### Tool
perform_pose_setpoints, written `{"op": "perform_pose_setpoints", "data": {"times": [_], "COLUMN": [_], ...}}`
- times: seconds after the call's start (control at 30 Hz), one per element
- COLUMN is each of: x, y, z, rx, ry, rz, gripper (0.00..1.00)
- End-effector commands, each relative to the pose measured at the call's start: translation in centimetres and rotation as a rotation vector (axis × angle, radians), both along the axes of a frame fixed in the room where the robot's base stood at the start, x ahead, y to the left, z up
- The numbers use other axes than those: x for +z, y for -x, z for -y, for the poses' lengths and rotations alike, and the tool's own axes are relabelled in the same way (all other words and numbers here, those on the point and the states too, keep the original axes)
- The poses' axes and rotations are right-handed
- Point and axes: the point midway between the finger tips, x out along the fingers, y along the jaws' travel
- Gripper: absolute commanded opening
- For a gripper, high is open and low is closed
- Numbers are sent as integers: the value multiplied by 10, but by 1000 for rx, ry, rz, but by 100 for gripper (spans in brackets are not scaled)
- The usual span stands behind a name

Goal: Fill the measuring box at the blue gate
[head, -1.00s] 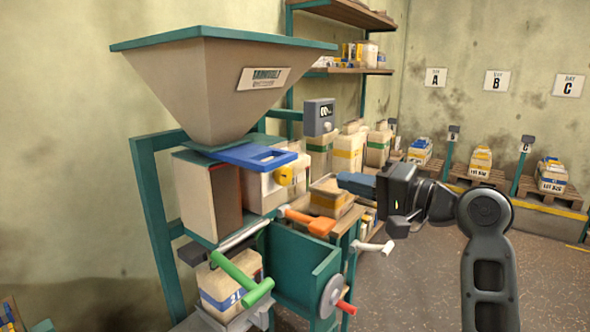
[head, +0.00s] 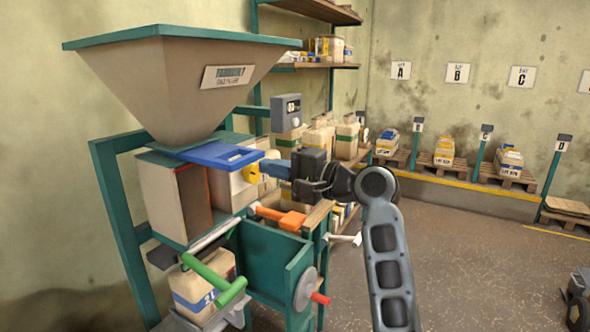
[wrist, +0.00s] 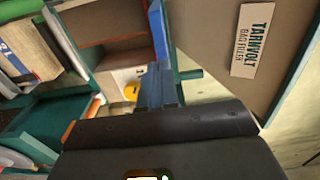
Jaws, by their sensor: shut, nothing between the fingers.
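The blue gate (head: 215,154) is a flat slide plate with a looped handle, under the grey hopper (head: 185,90). Below it is the measuring box (head: 184,200), pale with a dark brown window and a red line near its top. The window shows no clear sign of filling. My gripper (head: 264,168) is shut and empty, its blue fingers just right of the gate's handle end and close to the yellow knob (head: 252,173); I cannot tell if they touch. In the wrist view the fingertips (wrist: 158,72) are just below the gate (wrist: 158,32), with the knob (wrist: 131,91) beside them.
An orange handle (head: 282,216), a green handle (head: 213,280) and a teal bin (head: 275,255) with a red-handled wheel lie below. A bag (head: 203,290) sits under the box. A grey display (head: 288,113) stands behind my gripper. The floor at right is mostly clear.

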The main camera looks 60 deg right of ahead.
Motion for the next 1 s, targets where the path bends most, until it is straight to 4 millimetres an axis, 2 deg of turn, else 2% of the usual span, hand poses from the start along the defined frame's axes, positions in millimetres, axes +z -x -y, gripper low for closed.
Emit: {"op": "perform_pose_setpoints", "data": {"times": [0.1,0.2,0.67,0.9,1.0], "x": [1,1,1,2,1], "y": [-15,-22,-28,-69,-80], "z": [-1,-1,-1,-3,-3], "rx": [3,2,1,4,2], "ry": [-1,0,0,-2,0], "rz": [1,0,0,0,0], "gripper": [0,0,0,0,0]}}
